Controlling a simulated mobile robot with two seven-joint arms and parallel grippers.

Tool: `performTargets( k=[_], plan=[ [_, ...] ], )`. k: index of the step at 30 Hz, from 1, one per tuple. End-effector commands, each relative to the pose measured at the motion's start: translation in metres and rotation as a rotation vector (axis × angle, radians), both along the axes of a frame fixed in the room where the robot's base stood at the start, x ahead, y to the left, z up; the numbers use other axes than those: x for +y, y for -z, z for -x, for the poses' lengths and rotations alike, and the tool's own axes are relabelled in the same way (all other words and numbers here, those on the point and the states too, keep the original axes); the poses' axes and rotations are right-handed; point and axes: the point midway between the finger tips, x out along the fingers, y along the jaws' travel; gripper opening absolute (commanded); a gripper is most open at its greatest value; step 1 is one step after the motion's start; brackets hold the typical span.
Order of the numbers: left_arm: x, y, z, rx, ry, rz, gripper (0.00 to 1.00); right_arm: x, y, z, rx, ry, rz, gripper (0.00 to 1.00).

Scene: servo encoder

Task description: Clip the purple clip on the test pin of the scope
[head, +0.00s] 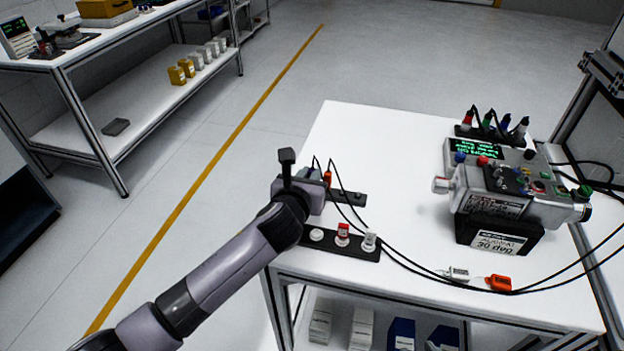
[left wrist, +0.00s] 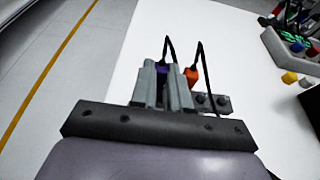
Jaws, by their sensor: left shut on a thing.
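My left gripper (head: 312,178) is over the left side of the white table and is shut on the purple clip. In the left wrist view the purple clip (left wrist: 162,70) shows between the two grey fingers (left wrist: 162,82), with a black lead rising from it. Most of the clip is hidden by the fingers. An orange clip (left wrist: 192,74) with its own lead stands just right of the fingers, by a dark strip (head: 347,198). A grey instrument with a green-lit display (head: 476,149) stands at the right; I cannot make out a test pin. My right gripper is not in view.
The white table (head: 385,140) is clear between gripper and instrument. A black strip with knobs (head: 340,244) lies at the front left. Black leads cross the front, near a white connector (head: 457,274) and an orange one (head: 498,283). Several coloured probes (head: 490,125) stand behind the display.

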Motion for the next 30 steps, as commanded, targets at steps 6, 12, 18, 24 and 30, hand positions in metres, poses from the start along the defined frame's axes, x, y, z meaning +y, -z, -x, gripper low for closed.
performTargets(
  k=[6, 12, 18, 24, 30],
  plan=[
    [0.0, -0.002, 0.0, -0.001, 0.0, 0.0, 0.0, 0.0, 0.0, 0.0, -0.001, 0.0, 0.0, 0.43],
    [0.0, -0.01, -0.001, -0.003, 0.0, 0.001, 0.0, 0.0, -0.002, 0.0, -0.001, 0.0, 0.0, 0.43],
    [0.0, -0.02, -0.001, -0.003, -0.001, 0.0, 0.0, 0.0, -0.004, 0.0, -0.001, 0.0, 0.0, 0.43],
    [0.0, -0.03, 0.0, -0.002, -0.001, -0.001, 0.0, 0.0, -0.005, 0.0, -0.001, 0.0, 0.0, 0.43],
    [0.0, -0.039, -0.001, -0.002, -0.001, 0.0, 0.0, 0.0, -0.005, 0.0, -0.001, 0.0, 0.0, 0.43]
  ],
)
